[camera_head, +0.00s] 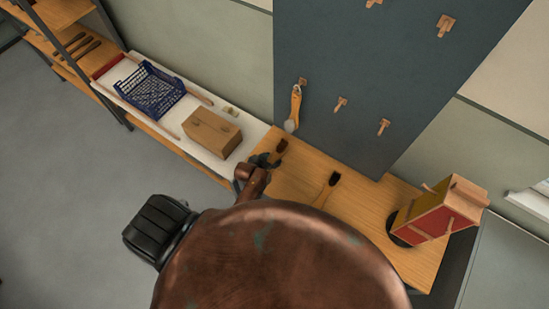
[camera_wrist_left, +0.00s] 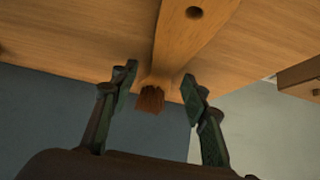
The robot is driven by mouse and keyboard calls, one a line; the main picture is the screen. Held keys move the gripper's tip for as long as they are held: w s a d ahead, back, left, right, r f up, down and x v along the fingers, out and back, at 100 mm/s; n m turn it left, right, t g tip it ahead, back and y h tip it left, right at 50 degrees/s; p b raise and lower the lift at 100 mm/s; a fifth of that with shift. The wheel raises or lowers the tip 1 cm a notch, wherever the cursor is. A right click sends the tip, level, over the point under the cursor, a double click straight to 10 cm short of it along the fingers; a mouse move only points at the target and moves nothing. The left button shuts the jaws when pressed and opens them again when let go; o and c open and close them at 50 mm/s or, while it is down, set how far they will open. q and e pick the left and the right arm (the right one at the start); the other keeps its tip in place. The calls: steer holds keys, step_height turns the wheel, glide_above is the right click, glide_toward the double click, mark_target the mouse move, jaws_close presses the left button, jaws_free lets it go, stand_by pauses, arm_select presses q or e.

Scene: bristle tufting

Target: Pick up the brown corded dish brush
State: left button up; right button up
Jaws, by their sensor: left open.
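A brush with a brown bristle tuft (camera_head: 281,147) lies on the wooden tabletop, just right of my left gripper (camera_head: 264,160). In the left wrist view its wooden handle (camera_wrist_left: 187,35) has a hole and ends in the brown tuft (camera_wrist_left: 151,98). My left gripper (camera_wrist_left: 160,85) is open there, with one finger on each side of the tuft and visible gaps between. No cord can be made out on this brush. A second brush with black bristles (camera_head: 334,179) lies farther right on the table. My right gripper is not in view.
The wooden table (camera_head: 300,171) has bare surface between the brushes. A red and wooden box (camera_head: 440,212) stands at its right. To the left are a cardboard box (camera_head: 211,133) and a blue crate (camera_head: 152,90). An orange-handled brush (camera_head: 295,107) hangs on the dark board (camera_head: 345,65).

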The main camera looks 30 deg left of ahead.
arm_select(q)
steer(key=shift+w+f, duration=0.1)
steer(key=shift+f, duration=0.05)
steer(key=shift+c, duration=0.4)
jaws_close()
